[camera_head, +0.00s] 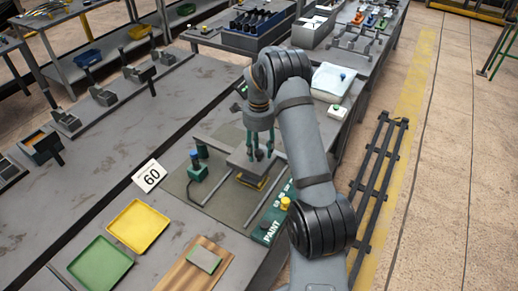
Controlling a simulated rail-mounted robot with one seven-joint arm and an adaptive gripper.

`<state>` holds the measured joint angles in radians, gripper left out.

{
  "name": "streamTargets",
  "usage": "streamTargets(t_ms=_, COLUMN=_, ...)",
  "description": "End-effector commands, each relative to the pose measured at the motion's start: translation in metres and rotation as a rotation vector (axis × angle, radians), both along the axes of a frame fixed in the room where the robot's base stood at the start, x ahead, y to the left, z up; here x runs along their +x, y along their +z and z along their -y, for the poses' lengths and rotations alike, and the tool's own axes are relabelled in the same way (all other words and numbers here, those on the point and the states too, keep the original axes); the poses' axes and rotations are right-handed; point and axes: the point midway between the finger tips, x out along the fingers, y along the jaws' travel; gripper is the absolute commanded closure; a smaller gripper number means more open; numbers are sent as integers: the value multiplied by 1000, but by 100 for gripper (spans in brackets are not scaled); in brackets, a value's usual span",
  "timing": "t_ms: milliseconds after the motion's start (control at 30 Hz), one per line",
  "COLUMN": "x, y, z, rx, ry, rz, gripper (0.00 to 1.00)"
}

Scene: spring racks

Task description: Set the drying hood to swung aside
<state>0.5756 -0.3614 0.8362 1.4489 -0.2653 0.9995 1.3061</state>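A grey, flat, hood-like plate (239,168), which looks like the drying hood, sits over a yellow-edged piece (252,181) on a dark mat. My gripper (260,153) points down from above, with its green fingers at the plate's back right part. The fingers look a little apart, but the view is too small to tell whether they touch the plate or hold some part of it. A green block with a blue-topped post (196,168) stands to the left of the plate. The plate's right side is partly hidden by my gripper and arm.
A green PAINT box (270,226) with a yellow knob lies in front, near the bench edge. A 60 sign (150,176), a yellow tray (138,226), a green tray (100,263) and a wooden board (183,272) lie to the left and front. A white pad (333,79) lies behind.

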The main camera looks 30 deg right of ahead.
Motion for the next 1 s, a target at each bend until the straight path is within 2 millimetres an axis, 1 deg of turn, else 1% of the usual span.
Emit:
streamTargets(t_ms=67, x=0, y=0, z=0, rx=0, ry=0, rz=0, gripper=60)
streamTargets(t_ms=733, x=0, y=0, z=0, rx=0, ry=0, rz=0, gripper=100)
streamTargets(t_ms=1000, x=0, y=0, z=0, rx=0, ry=0, rz=0, gripper=100)
